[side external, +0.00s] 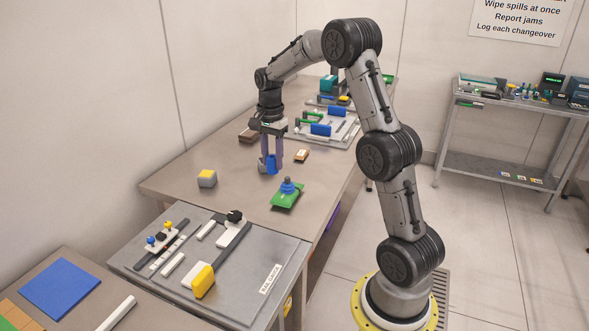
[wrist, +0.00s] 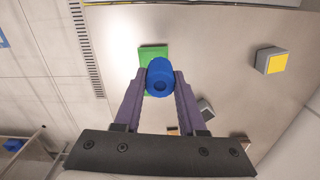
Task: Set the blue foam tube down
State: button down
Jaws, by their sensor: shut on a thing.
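The blue foam tube (side external: 271,165) is upright between the two purple fingers of my gripper (side external: 272,158), which is shut on it. In the wrist view the tube partly covers the green plate (wrist: 151,54).
A grey block with a yellow top (side external: 207,178) stands to the left. A small grey block (wrist: 206,109) lies close to the tube. An orange-brown box (side external: 301,155) and a dark brown block (side external: 249,136) lie nearby. Bare table (side external: 235,200) shows between the yellow-topped block and green plate.

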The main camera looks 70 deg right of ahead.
jog(key=s+d+m, duration=0.2)
jog(key=s+d, duration=0.8)
jog(key=d, duration=0.2)
jog(key=w+d+f, duration=0.2)
jog(key=d, duration=0.1)
jog(key=w+d+f, duration=0.5)
jog(key=d+f, duration=0.1)
jog(key=shift+w+d+f, duration=0.1)
jog(key=shift+w+d, duration=0.15)
jog(key=shift+w, duration=0.15)
jog(key=shift+w+d+f, duration=0.25)
jog(key=shift+d+f, duration=0.05)
jog(key=shift+f, duration=0.15)
jog(key=shift+w+d+f, duration=0.2)
jog(key=shift+d+f, duration=0.05)
jog(key=shift+f, duration=1.55)
jog(key=shift+f, duration=0.15)
jog(key=shift+c, duration=2.4)
grip_release()
